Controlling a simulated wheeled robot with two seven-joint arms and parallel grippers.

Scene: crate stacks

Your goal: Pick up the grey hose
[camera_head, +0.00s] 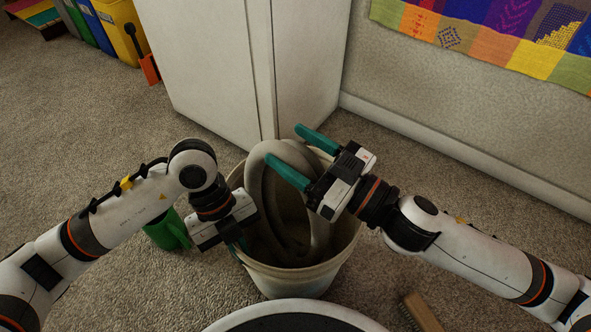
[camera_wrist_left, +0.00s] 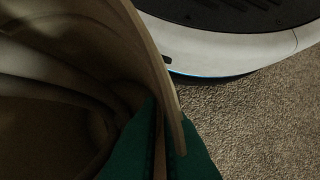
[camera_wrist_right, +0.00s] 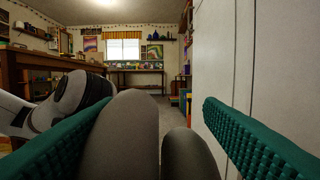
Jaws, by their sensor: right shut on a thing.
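The grey hose (camera_head: 257,190) is a thick coil standing in a pale bucket (camera_head: 297,282), its upper loop rising above the rim. My right gripper (camera_head: 283,143) is shut on the hose's upper loop, with its teal fingers on either side. In the right wrist view the hose (camera_wrist_right: 120,138) stands between the fingers. My left gripper (camera_head: 243,243) is low at the bucket's left front rim.
A white cabinet (camera_head: 215,60) stands just behind the bucket. A green watering can or jug (camera_head: 165,232) is on the carpet at left, partly behind my left arm. A brush (camera_head: 422,312) lies at front right. Coloured bins (camera_head: 122,30) stand at back left. Carpet at right is clear.

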